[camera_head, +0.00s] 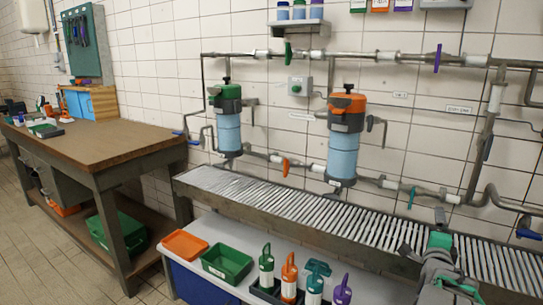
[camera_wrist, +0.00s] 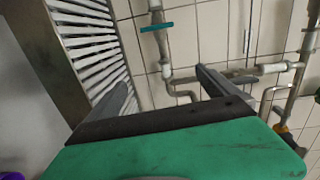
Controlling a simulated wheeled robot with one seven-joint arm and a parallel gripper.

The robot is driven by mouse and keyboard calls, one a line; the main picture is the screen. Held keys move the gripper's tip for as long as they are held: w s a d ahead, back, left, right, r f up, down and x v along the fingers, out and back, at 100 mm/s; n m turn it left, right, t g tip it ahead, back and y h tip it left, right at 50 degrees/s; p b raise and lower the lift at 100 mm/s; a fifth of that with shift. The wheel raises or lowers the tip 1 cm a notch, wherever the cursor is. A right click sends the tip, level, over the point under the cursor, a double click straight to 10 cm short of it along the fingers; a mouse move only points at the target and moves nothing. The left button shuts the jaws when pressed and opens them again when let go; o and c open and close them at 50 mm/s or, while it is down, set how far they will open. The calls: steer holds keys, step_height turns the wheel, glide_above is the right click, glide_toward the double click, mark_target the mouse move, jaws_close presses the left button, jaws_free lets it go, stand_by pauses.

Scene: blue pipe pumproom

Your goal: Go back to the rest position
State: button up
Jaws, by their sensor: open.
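My gripper (camera_head: 424,234) is at the lower right of the head view, just above the slatted metal grate (camera_head: 270,205). In the wrist view its two dark fingers stand wide apart and the gap between them (camera_wrist: 162,90) holds nothing. The green body of the gripper fills the bottom of that view. Beyond the fingers are the tiled wall, the pipes and a teal valve handle (camera_wrist: 157,27). The slats of the grate (camera_wrist: 95,45) show at the left of the wrist view.
Two filter housings, one green-topped (camera_head: 228,130) and one orange-topped (camera_head: 344,150), hang on wall pipes behind the grate. In front, a white-topped bench (camera_head: 215,228) carries an orange tray (camera_head: 185,245), a green tray (camera_head: 227,263) and several bottles. A wooden workbench (camera_head: 100,150) stands left.

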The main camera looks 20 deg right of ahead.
steer(key=w+a+r+n+g+y+p, duration=0.1)
steer(key=w+a+r+n+y+p, duration=0.2)
steer(key=a, duration=0.6)
steer(key=w+a+r+n+y+p, duration=0.1)
steer(key=a+n+y+p, duration=0.2)
steer(key=a+n+p, duration=0.45)
steer(key=w+a+r+n+g+y+p, duration=0.1)
steer(key=w+a+r+n+y, duration=0.15)
steer(key=a, duration=0.75)
steer(key=s+a+r+n+g+y+p, duration=0.1)
steer(key=s+a+n+g+y+p, duration=0.1)
steer(key=s+a+n, duration=0.4)
steer(key=s+a+r+n+g+y+p, duration=0.2)
steer(key=s+a+n+g+p, duration=0.2)
steer(key=s+a+n+p, duration=0.3)
steer(key=s+a, duration=0.4)
steer(key=a, duration=0.4)
steer(key=shift+s+a+r+n+g, duration=0.2)
steer(key=shift+s+a+n+g, duration=0.1)
steer(key=shift+a+g, duration=0.1)
